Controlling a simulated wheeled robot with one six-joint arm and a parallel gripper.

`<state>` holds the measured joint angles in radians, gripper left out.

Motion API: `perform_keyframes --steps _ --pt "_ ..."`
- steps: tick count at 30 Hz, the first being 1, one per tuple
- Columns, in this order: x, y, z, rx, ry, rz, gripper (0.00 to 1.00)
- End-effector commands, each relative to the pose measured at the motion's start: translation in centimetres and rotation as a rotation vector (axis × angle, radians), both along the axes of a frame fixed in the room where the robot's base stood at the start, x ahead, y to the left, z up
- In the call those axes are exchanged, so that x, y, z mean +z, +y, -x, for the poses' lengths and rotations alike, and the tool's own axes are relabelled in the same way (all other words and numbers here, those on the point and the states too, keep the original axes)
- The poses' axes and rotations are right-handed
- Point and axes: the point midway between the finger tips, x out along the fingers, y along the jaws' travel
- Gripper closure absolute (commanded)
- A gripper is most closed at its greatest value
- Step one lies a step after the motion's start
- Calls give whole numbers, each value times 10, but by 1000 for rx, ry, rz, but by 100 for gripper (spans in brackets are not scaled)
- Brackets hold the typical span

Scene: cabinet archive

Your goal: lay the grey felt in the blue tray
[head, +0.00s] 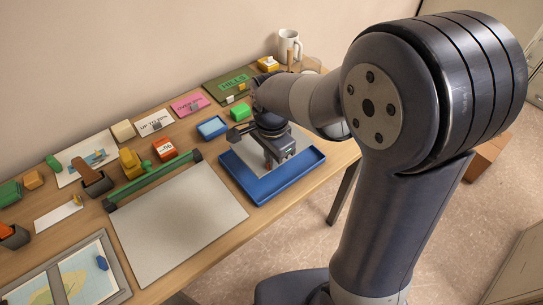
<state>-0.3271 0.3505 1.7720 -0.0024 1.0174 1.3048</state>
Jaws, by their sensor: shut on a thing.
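The blue tray (262,198) stands on the table near its right front edge. A flat grey sheet, the grey felt (243,171), shows inside the tray's outline, partly covered by my gripper. My gripper (273,164) points down over the tray and is shut on the felt. The fingertips and the gripped edge are hard to see, so I cannot tell whether all the felt rests on the tray floor.
A large pale sheet (180,228) lies left of the tray, with a green bar (153,180) along its back edge. A small blue dish (212,127), a green block (240,112) and an orange-red block (165,149) stand behind. A white mug (289,44) stands at the far end.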

Motion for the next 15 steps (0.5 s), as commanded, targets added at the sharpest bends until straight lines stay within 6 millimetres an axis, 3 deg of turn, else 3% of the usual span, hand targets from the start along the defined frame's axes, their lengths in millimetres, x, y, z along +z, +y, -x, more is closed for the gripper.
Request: perform_keyframes --steps 15 --pt "-50 0 0 0 1 1 100"
